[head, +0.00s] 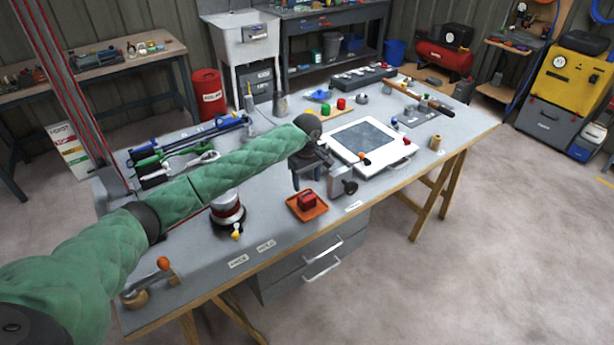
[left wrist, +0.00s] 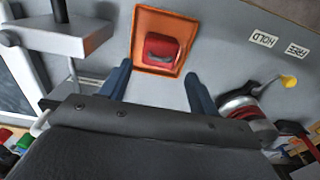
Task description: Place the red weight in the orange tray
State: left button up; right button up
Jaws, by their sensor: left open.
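The red weight (head: 307,200) rests in the orange tray (head: 293,210) near the front edge of the workbench. In the left wrist view the red weight (left wrist: 161,50) sits inside the orange tray (left wrist: 142,58), toward its lower part. My left gripper (head: 310,183) is above the bench, just behind the tray in the head view. In the left wrist view its two blue-grey fingers (left wrist: 158,88) are apart, with nothing between them, and the weight lies beyond their tips. My right gripper is not in view.
A white framed plate (head: 375,169) with a grey centre lies right of the tray. A round device with a red band (head: 227,208) stands to the left. A grey clamp-like fixture (head: 342,182) stands close right of my gripper. Bare bench lies in front of the tray.

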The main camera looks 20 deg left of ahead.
aim_at(307, 193)
pick_arm(q)
jog(key=shift+r+b, duration=0.45)
jog(key=shift+r, duration=1.3)
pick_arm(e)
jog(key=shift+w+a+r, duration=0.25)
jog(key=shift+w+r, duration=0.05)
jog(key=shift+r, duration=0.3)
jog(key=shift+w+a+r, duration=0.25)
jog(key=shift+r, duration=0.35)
